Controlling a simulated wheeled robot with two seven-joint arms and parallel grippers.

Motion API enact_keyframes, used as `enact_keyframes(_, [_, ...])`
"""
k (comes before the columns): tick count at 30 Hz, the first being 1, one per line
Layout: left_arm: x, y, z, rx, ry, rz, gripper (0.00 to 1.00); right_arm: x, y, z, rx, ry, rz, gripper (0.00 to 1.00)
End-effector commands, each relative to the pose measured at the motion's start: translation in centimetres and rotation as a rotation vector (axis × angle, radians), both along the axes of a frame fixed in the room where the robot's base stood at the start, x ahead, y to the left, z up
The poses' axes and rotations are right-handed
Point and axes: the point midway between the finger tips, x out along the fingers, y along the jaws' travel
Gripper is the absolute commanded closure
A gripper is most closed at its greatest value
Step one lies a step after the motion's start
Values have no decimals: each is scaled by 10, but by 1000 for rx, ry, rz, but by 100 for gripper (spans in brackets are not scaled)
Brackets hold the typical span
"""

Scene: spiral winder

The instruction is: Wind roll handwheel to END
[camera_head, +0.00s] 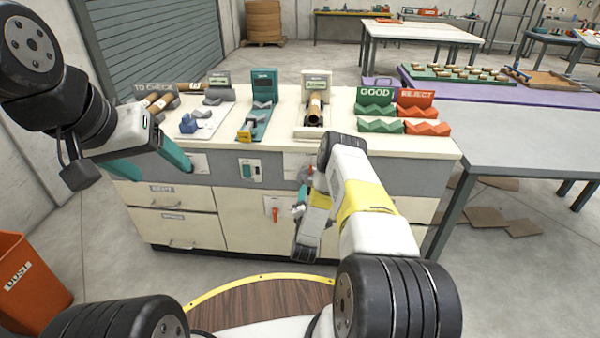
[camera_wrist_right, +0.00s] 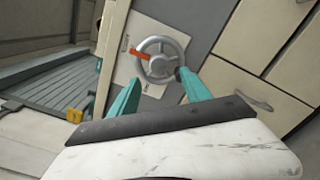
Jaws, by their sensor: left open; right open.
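The grey spoked handwheel (camera_wrist_right: 176,48) shows at the upper middle of the right wrist view, with an orange-red pointer (camera_wrist_right: 141,54) at its left side. Its plate (camera_wrist_right: 150,90) carries lettering too small to read. My right gripper (camera_wrist_right: 158,76) is open, its teal fingers apart below the wheel. The right fingertip overlaps the wheel's lower right rim; I cannot tell whether it touches. In the head view my right gripper (camera_head: 299,208) is in front of the cabinet, and my arm hides much of the wheel area. My left gripper (camera_head: 160,172) is open and empty at the cabinet's left.
The cabinet (camera_head: 225,165) has drawers and a grey front panel. On top are a tube in a cradle (camera_head: 314,108), a GOOD tray (camera_head: 380,125) and a REJECT tray (camera_head: 430,128). An orange bin (camera_head: 28,280) stands at lower left.

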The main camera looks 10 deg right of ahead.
Motion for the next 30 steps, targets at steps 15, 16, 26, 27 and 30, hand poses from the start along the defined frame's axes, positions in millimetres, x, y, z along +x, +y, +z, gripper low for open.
enact_keyframes(15, [0, 0, 0, 0, 0, 0, 30, 66, -19, 1, 1, -1, 1, 44])
enact_keyframes(16, [0, 0, 0, 0, 0, 0, 30, 68, -20, 1, 1, -1, 1, 44])
enact_keyframes(26, [0, 0, 0, 0, 0, 0, 30, 70, -20, 1, 2, -1, 1, 53])
enact_keyframes(27, [0, 0, 0, 0, 0, 0, 30, 69, -20, 1, 2, -1, 1, 61])
enact_keyframes(30, [0, 0, 0, 0, 0, 0, 30, 70, -20, 1, 2, -1, 1, 81])
